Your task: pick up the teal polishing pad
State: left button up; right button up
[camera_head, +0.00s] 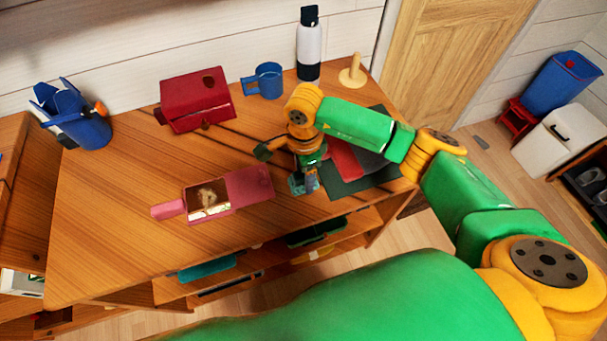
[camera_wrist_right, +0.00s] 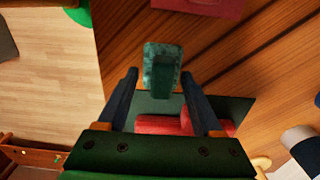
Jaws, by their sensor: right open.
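The teal polishing pad (camera_wrist_right: 161,68) is a small block with a lighter, mottled rim, in the right wrist view. In the head view, it shows as a teal patch (camera_head: 296,185) on the wooden table near its front edge, partly hidden by my right gripper. My right gripper (camera_wrist_right: 159,76) is open, with one finger on each side of the pad in the wrist view. A gap shows on both sides, and I cannot tell how far above the table the fingertips are. In the head view, my right gripper (camera_head: 305,180) points down at the pad. My left gripper is not in view.
A dark green mat (camera_head: 348,186) with red and grey items lies right of the gripper. A pink open box (camera_head: 248,186) lies to the left. Behind stand a red box (camera_head: 196,99), blue mug (camera_head: 267,80), bottle (camera_head: 309,50) and wooden peg stand (camera_head: 352,75).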

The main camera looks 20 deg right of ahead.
jog(key=shift+w+f, duration=0.2)
jog(key=shift+w, duration=0.05)
jog(key=shift+s+r, duration=0.15)
jog(key=shift+s, duration=0.05)
grip_shut()
jog(key=shift+w+r, duration=0.1)
